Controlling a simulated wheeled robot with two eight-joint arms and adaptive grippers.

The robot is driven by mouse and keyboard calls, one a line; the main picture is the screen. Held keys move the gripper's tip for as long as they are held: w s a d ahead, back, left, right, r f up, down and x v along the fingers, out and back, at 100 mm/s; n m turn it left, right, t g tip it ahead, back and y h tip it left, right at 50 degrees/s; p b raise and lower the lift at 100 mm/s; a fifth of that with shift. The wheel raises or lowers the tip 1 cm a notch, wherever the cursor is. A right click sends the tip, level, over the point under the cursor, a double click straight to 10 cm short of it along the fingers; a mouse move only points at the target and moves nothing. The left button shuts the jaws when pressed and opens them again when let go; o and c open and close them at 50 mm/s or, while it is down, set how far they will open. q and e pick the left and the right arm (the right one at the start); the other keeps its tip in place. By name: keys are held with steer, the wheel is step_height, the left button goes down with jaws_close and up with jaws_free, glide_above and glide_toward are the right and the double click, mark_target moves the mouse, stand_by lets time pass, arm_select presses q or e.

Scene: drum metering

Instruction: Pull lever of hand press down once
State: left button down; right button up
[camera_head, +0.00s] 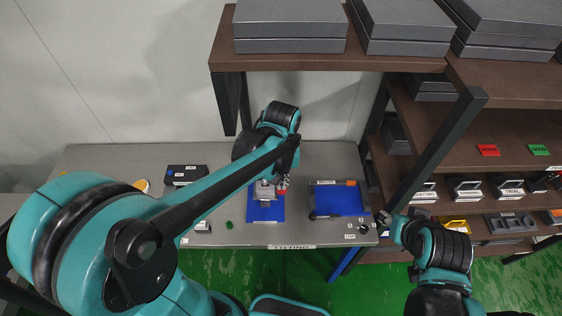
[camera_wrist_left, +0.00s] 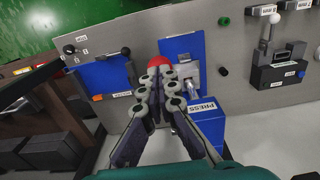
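The hand press (camera_head: 264,190) stands on a blue base (camera_head: 265,212) near the middle of the bench; its grey body (camera_wrist_left: 188,80) and PRESS label (camera_wrist_left: 204,106) show in the left wrist view. The lever's red knob (camera_head: 282,188) is at the press's right side, and it also shows in the left wrist view (camera_wrist_left: 157,61). My left gripper (camera_head: 285,178) is over the knob. In the left wrist view its fingertips (camera_wrist_left: 159,72) are together right at the knob and partly hide it; whether they pinch it I cannot tell. My right gripper (camera_head: 384,216) is small beside the bench's right end.
A dark device (camera_head: 186,174) stands at the bench's back left. A green knob (camera_head: 229,225) is left of the press. Shelving (camera_head: 400,58) overhangs the back right. Bare bench lies between press and tray.

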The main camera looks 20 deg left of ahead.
mark_target(281, 191)
arm_select(q)
steer(key=shift+s+d+f+b, duration=0.1)
steer(key=shift+s+f+b, duration=0.05)
steer(key=shift+f+b, duration=0.6)
steer(key=shift+s+f+b, duration=0.15)
steer(key=shift+f+b, duration=0.4)
steer(key=shift+f, duration=0.3)
stand_by(1.0)
steer(key=shift+s+f+b, duration=0.1)
steer(key=shift+f+b, duration=1.7)
steer(key=shift+f, duration=0.25)
stand_by(1.6)
steer(key=shift+w+r+p, duration=0.2)
steer(key=shift+r+p, duration=0.3)
steer(key=shift+r, duration=0.15)
steer(key=shift+w+r+p, duration=0.15)
steer(key=shift+r+p, duration=0.35)
steer(key=shift+r, duration=0.1)
steer(key=w+a+r+p, duration=0.1)
steer(key=w+r+p, duration=0.2)
steer(key=r+p, duration=0.8)
steer(key=shift+w+r+p, duration=0.15)
steer(key=shift+r+p, duration=0.2)
steer(key=shift+r, duration=2.3)
